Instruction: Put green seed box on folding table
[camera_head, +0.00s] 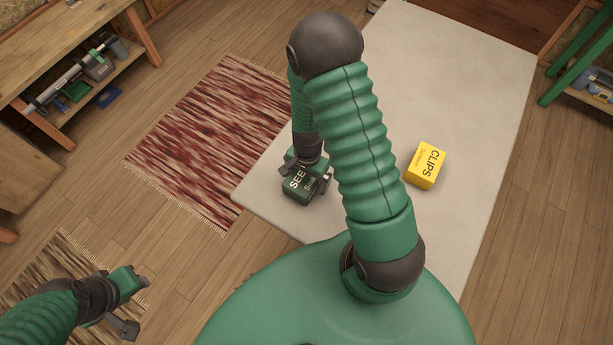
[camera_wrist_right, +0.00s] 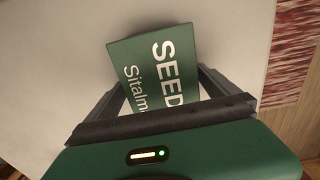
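The green seed box (camera_head: 299,187) sits at the near left part of a pale flat surface (camera_head: 465,95). I cannot tell whether this surface is the folding table or a floor sheet. My right gripper (camera_head: 306,180) is over the box, with one finger on each side. In the right wrist view the seed box (camera_wrist_right: 155,70) lies between the fingers, slightly turned against them. No firm hold shows, and the fingers look open. My left gripper (camera_head: 138,306) is open and empty at the lower left, away from the box.
A yellow clips box (camera_head: 425,165) stands on the pale surface to the right of my right arm. A red striped rug (camera_head: 210,140) lies to the left. A wooden bench (camera_head: 60,50) with tools stands upper left, green-framed shelving (camera_head: 575,60) upper right.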

